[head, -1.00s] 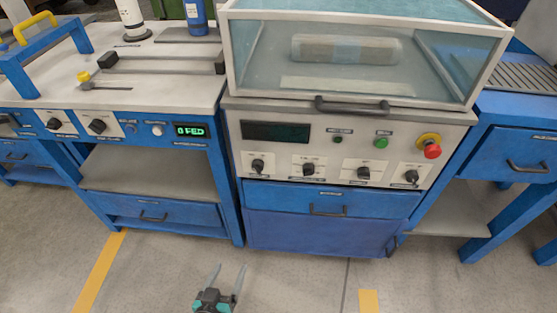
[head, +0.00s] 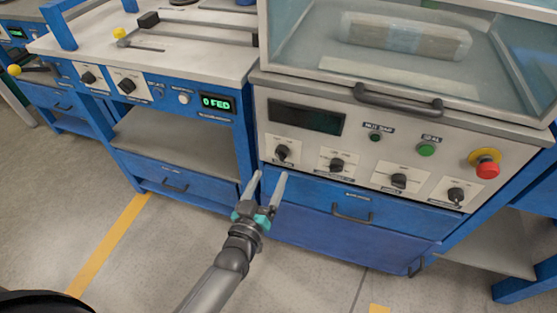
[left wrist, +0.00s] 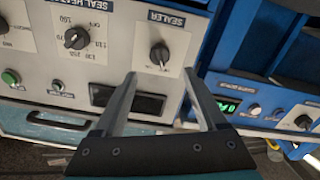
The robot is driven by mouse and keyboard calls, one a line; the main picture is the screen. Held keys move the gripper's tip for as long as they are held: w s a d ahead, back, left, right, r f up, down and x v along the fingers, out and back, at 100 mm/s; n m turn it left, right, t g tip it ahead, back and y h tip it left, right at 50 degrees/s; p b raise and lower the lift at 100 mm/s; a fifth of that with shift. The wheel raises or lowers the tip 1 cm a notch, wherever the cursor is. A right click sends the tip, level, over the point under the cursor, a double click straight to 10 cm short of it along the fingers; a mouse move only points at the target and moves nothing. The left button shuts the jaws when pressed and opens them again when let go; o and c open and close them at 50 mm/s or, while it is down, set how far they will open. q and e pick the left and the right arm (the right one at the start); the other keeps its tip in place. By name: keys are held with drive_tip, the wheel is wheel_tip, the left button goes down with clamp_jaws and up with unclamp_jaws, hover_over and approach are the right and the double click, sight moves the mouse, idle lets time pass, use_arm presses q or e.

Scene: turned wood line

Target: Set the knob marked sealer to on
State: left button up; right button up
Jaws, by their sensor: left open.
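The sealer knob (left wrist: 160,54) is a black rotary knob on a white plate marked SEALER, seen upside down in the left wrist view. In the head view it is the leftmost knob (head: 282,152) on the grey panel. Its position marks are too small to read. My left gripper (head: 268,178) is open and empty, its fingers pointing up toward the panel, a little below and left of the knob. In the left wrist view the knob shows between and beyond the open fingertips (left wrist: 160,77), apart from them. My right gripper is not in view.
The seal heat knob (left wrist: 76,38) sits beside the sealer knob. The panel also has a dark display (head: 305,117), a green button (head: 426,150) and a red emergency stop (head: 487,169). A hood handle (head: 398,101) juts out above. A drawer handle (head: 351,217) is below.

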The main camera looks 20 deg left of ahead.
sight(279, 157)
use_arm(q)
drive_tip(key=w+b, duration=0.2)
drive_tip(key=w, duration=0.4)
drive_tip(key=shift+d+f, duration=0.1)
drive_tip(key=shift+w, duration=0.85)
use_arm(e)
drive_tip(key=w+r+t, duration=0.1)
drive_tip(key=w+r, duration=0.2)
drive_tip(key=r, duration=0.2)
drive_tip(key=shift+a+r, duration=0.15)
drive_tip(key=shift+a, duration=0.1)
use_arm(q)
clamp_jaws()
